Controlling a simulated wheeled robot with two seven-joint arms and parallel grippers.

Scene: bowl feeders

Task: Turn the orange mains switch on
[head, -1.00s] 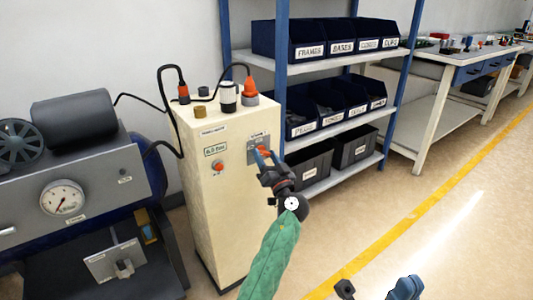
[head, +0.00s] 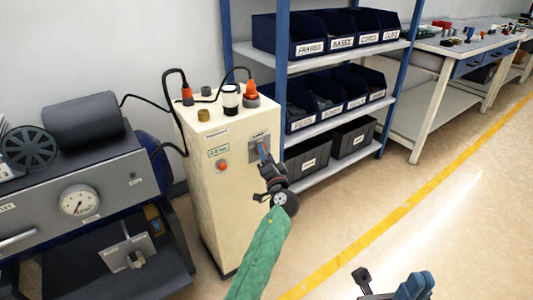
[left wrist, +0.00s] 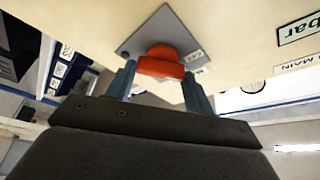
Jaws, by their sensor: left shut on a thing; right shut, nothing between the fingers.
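The orange mains switch (left wrist: 160,62) sits on a grey square plate (left wrist: 146,36) on the cream cabinet (head: 225,190). In the head view its plate (head: 256,144) is high on the cabinet's front, and my gripper mostly hides the knob. My left gripper (head: 262,153) reaches it from the lower right. In the left wrist view its two blue fingers (left wrist: 160,84) stand on either side of the orange knob and are shut on it. The plate's lettering is too small to read. My right gripper (head: 405,286) is at the bottom edge of the head view, shut and empty, away from the cabinet.
A red button (head: 223,165) is on the cabinet's front, left of the switch. Plugs and cables stand on the cabinet's top. A machine with a gauge (head: 79,201) stands at left. Shelves with dark bins (head: 305,160) stand close at right. The floor in front is clear.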

